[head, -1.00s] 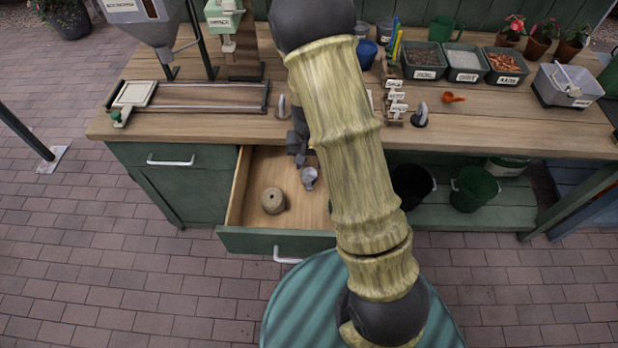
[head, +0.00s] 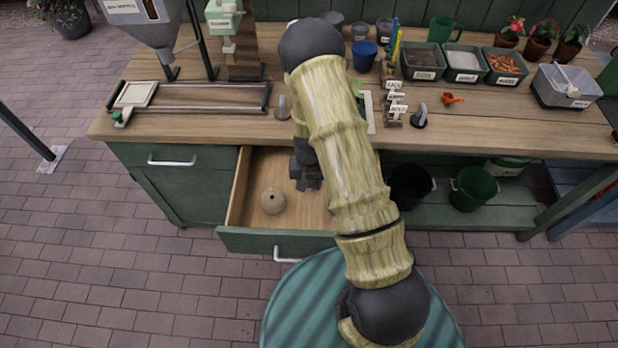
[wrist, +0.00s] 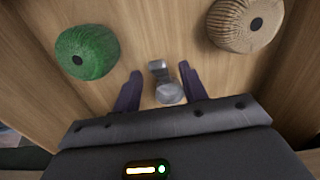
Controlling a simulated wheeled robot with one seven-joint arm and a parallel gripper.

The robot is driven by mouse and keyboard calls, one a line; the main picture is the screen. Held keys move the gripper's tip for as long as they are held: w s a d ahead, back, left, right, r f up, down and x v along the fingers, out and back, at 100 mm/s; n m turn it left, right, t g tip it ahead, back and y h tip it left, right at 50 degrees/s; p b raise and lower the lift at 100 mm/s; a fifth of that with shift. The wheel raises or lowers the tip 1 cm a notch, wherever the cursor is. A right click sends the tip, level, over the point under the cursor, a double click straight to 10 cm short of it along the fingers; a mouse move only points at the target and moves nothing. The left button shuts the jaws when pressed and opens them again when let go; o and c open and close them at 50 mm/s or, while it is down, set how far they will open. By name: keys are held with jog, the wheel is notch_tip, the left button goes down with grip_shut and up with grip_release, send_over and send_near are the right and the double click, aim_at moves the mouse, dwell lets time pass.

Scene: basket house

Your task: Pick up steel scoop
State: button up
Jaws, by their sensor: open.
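The steel scoop (wrist: 168,91) lies on the wooden floor of the open drawer (head: 282,242). In the wrist view it sits between the two dark fingers of my gripper (wrist: 160,88), which are spread apart with a gap on each side of it. In the head view my gripper (head: 306,182) is down inside the drawer and hides the scoop. I cannot tell how far the fingertips are above the drawer floor.
A beige twine ball (head: 273,201) lies left of my gripper in the drawer. A green twine ball (wrist: 87,52) shows only in the wrist view. Drawer walls bound the space.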

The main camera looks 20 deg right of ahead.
jog(key=shift+f, duration=0.1)
jog(key=shift+w+f+p, duration=0.15)
jog(key=shift+f+p, duration=0.2)
jog(key=shift+f, duration=0.9)
jog(key=shift+w+f+p, duration=0.1)
jog(key=shift+f+p, duration=0.2)
jog(key=shift+f, duration=0.95)
grip_shut()
